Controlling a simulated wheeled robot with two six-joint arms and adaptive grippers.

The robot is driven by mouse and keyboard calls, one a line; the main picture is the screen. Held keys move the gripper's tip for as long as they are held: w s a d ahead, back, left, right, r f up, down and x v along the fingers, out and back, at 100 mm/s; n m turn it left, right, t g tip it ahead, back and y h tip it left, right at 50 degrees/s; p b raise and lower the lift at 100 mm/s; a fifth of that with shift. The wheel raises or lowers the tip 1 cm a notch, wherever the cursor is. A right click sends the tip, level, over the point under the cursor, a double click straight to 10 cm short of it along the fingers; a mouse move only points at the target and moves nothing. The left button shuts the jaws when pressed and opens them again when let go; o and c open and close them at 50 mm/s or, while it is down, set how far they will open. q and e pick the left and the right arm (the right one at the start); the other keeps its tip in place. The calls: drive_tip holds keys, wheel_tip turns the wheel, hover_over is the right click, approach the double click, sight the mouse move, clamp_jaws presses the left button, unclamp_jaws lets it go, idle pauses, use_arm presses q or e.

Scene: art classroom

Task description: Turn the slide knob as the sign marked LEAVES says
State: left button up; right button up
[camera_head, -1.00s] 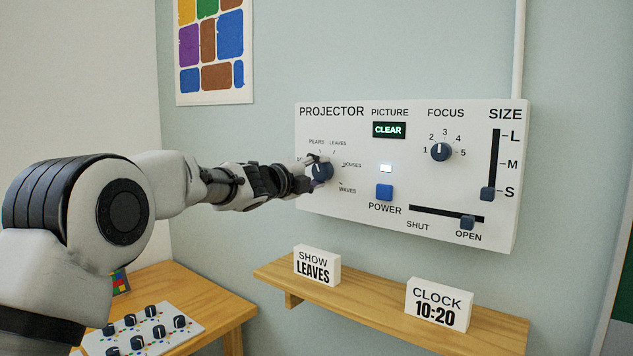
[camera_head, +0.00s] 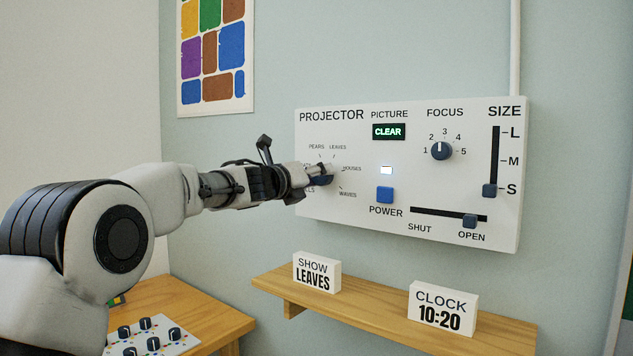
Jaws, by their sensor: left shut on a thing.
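The slide knob (camera_head: 320,182) is a dark dial at the left of the white projector panel (camera_head: 420,180), mostly hidden by my left gripper. Labels around it read PEARS, LEAVES, HOUSES and WAVES, with another partly covered at the left. My left gripper (camera_head: 318,176) is shut on the slide knob, its fingers across the dial. The knob's pointer is hidden, so its setting cannot be read. The sign (camera_head: 317,273) on the shelf reads SHOW LEAVES. My right gripper is not in view.
The panel also has a CLEAR display (camera_head: 389,132), focus knob (camera_head: 441,151), power button (camera_head: 385,195), size slider (camera_head: 489,190) and shutter slider (camera_head: 470,221). A clock sign (camera_head: 443,307) reading 10:20 stands on the wooden shelf (camera_head: 385,325). A table (camera_head: 205,315) with a knob board (camera_head: 176,338) is lower left.

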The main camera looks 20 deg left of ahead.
use_arm(q)
drive_tip(key=shift+f+m, duration=0.2)
drive_tip(key=shift+m, duration=0.1)
drive_tip(key=o, duration=1.2)
drive_tip(key=shift+r, duration=0.1)
drive_tip(key=v, duration=1.2)
